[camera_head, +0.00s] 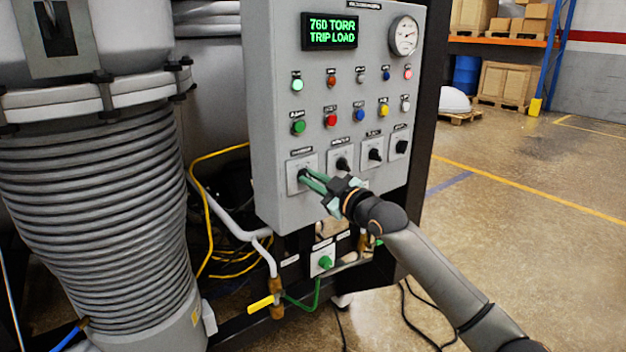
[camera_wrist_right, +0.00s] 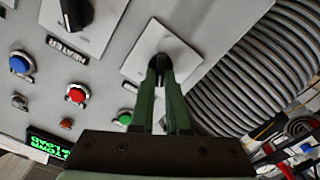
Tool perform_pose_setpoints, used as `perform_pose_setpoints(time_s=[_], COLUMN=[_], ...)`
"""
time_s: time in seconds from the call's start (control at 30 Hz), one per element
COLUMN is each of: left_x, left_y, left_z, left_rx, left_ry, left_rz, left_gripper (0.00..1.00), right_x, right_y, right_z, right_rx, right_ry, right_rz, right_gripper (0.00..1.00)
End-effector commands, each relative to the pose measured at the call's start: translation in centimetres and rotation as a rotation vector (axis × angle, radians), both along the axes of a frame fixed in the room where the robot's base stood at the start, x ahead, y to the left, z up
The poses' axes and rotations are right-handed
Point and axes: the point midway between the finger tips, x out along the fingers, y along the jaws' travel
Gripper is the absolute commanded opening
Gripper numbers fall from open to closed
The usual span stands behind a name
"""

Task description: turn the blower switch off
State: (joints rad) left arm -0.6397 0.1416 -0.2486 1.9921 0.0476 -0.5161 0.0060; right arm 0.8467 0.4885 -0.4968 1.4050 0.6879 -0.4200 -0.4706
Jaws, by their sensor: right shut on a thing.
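The grey control panel (camera_head: 262,130) carries a row of black rotary switches on pale plates. My right gripper (camera_head: 306,178) reaches the leftmost switch (camera_head: 293,183) from the lower right. In the right wrist view its green fingers (camera_wrist_right: 160,80) are closed around that switch's black knob (camera_wrist_right: 159,62). The fingers partly hide the knob, so its pointer direction is hard to tell. The label above it is too small to read in the head view. The neighbouring switch (camera_wrist_right: 76,14) has a HEATER label in the wrist view. My left gripper is out of view.
A display (camera_head: 331,32) reads 760 TORR TRIP LOAD, beside a round gauge (camera_head: 403,36). Lamps and coloured buttons sit above the switches. A ribbed bellows (camera_head: 95,200) stands left. A yellow-handled valve (camera_head: 262,304) and cables are below.

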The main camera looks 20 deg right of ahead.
Motion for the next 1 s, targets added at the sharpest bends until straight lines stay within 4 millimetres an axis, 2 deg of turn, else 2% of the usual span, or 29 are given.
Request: perform_pose_setpoints(time_s=[0.2,0.23,0.47,0.77,1.0], left_x=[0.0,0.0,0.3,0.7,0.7], left_y=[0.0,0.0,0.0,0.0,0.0], left_z=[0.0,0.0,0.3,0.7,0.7], left_rx=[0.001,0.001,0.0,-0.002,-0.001], left_ry=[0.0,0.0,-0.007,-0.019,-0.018], left_rz=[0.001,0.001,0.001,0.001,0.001], left_gripper=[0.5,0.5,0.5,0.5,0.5], right_x=[0.0,0.0,0.0,-0.1,-2.2], right_y=[0.0,0.0,0.0,-0.1,-0.8], right_z=[-0.1,-0.1,-0.1,0.0,-0.1], right_rx=[-0.005,-0.005,-0.002,-0.001,-0.003], right_ry=[0.0,0.0,0.001,0.0,0.0], right_rz=[0.0,0.0,0.0,-0.001,-0.001], right_gripper=[0.0,0.17,0.43,0.44,0.44])
